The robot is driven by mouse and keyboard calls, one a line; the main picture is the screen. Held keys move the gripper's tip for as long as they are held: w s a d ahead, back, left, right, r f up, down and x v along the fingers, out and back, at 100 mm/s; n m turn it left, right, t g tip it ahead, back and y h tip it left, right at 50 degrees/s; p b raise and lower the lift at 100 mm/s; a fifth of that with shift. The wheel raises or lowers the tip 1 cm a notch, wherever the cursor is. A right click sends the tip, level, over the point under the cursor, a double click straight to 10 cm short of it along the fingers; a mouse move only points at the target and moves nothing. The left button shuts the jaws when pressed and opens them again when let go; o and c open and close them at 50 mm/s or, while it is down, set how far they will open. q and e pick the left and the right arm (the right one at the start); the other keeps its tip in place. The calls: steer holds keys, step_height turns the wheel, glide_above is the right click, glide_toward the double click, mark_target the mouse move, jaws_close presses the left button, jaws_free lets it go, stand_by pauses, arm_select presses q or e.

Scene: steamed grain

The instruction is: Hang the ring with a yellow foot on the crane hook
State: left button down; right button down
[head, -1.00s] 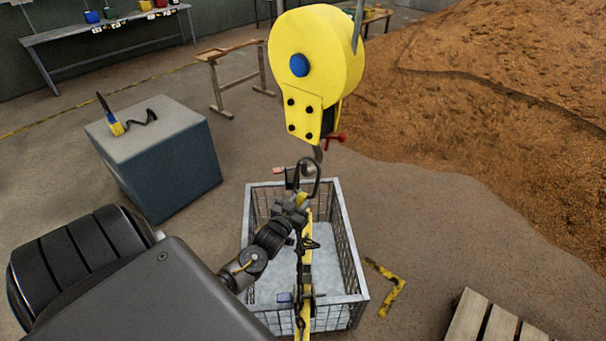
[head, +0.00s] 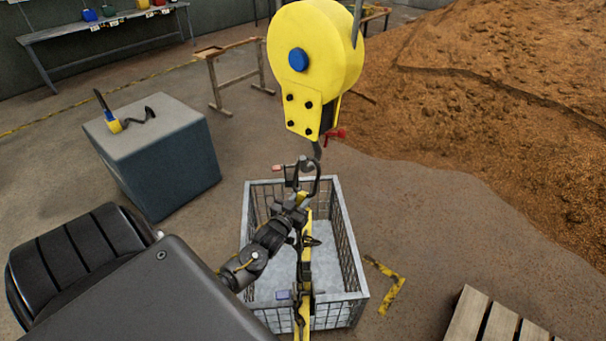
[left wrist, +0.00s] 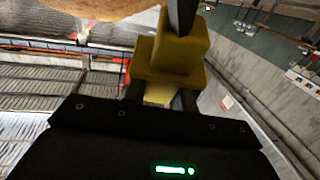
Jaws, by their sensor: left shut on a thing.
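The dark ring (head: 317,180) stands upright just below the crane hook (head: 317,151) in the head view. The ring's top edge overlaps the hook's lower end in the picture; I cannot tell whether they touch or whether the hook passes through it. My left gripper (head: 298,208) is shut on the ring's yellow foot, under the ring. In the left wrist view the stepped yellow foot (left wrist: 172,55) sits between the fingers, with a dark bar rising from it. The hook hangs from the yellow crane block (head: 318,60). My right gripper is not in view.
A brown grain heap (head: 490,110) fills the right; a wooden pallet (head: 470,320) is at lower right.

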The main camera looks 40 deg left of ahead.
arm_select(q)
steer(key=shift+w+f+b, duration=0.2)
steer(key=shift+f+b, duration=0.25)
stand_by(0.4)
steer(key=c, duration=1)
jaws_free()
steer(key=shift+c, duration=0.2)
steer(key=shift+f, duration=0.2)
steer(key=s+d, duration=0.2)
steer(key=s, duration=0.8)
steer(key=shift+s, duration=0.35)
